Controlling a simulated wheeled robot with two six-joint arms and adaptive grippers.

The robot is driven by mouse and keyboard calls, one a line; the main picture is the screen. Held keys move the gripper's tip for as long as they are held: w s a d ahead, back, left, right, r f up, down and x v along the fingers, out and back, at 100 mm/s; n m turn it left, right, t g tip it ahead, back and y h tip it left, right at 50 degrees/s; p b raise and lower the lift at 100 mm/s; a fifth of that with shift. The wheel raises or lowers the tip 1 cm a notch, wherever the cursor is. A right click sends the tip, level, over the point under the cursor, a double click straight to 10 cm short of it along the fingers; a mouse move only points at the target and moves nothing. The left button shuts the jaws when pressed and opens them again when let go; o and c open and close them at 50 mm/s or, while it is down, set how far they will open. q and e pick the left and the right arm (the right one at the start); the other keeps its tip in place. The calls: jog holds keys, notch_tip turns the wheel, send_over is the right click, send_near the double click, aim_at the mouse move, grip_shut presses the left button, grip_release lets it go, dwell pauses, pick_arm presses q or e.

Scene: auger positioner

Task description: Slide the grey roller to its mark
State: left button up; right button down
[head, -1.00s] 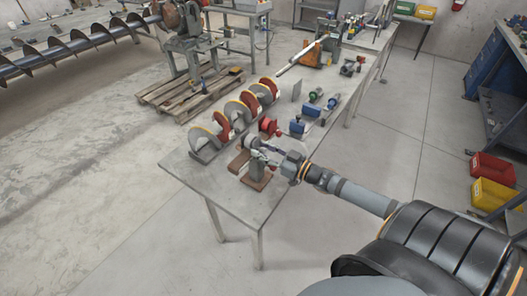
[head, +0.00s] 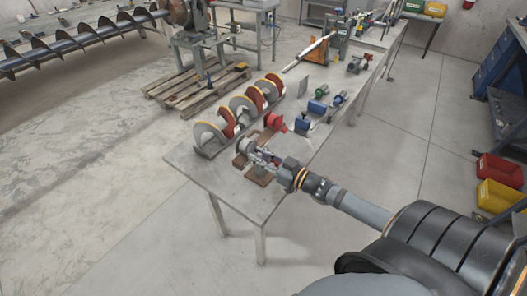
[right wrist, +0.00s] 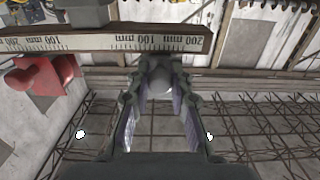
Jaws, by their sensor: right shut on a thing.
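My right gripper (head: 252,153) reaches in from the right over the near end of the grey workbench (head: 215,180). In the right wrist view its two fingers (right wrist: 160,85) are closed on a rounded grey piece, which looks like the end of the grey roller (right wrist: 160,76). In the head view the grey roller (head: 245,145) shows at the fingertips, partly hidden by them. A scale marked in mm (right wrist: 120,42) runs across the upper part of the wrist view, just beyond the fingertips. I cannot make out the mark. My left gripper is not in view.
Brown blocks (head: 258,179) lie under the gripper. A red piece (head: 275,122) stands just behind, and a row of auger flights (head: 210,138) stands to the left. Blue and green parts (head: 317,107) lie further back. The bench's near left corner is clear.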

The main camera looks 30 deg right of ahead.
jog(key=c, duration=1.2)
grip_release()
jog(key=shift+d, duration=0.1)
